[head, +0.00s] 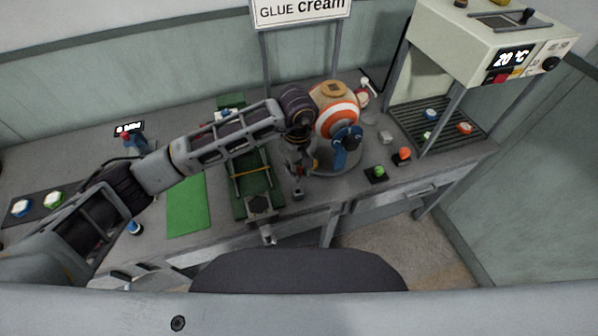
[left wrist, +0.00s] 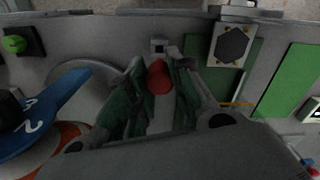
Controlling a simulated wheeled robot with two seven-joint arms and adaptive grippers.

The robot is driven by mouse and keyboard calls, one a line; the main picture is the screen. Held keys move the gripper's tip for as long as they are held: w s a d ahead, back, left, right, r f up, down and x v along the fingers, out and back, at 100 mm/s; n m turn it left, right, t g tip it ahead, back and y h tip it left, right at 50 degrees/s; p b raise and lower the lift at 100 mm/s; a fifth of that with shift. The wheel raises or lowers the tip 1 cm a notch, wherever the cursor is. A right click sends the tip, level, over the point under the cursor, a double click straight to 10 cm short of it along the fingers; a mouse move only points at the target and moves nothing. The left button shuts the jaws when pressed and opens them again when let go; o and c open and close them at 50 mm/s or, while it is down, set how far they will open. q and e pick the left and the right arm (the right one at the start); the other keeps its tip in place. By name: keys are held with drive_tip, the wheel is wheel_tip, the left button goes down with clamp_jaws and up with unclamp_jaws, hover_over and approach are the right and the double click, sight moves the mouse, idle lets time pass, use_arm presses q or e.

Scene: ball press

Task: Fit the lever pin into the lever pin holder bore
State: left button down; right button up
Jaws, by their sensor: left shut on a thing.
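My left gripper (head: 298,170) is low over the workbench, beside the white and orange round machine. In the left wrist view, the fingers (left wrist: 157,85) are shut on a red, round-ended piece, which I take for the lever pin (left wrist: 158,78). A small grey block with a dark opening (left wrist: 159,46), which looks like the lever pin holder, stands just beyond the fingertips. It also shows in the head view (head: 298,194), just below the gripper. I cannot tell whether the pin touches it. The pin's far end is not clear. My right gripper is not in view.
The round machine (head: 335,108) with a blue part (head: 347,138) stands close right of the gripper. A green-bedded fixture with a dark hexagonal piece (head: 259,204) is close left. A green mat (head: 188,206) is clear. Green (head: 376,173) and orange (head: 402,155) buttons sit right.

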use_arm(q)
drive_tip(key=shift+w+m, duration=0.2)
drive_tip(key=shift+m, duration=0.1)
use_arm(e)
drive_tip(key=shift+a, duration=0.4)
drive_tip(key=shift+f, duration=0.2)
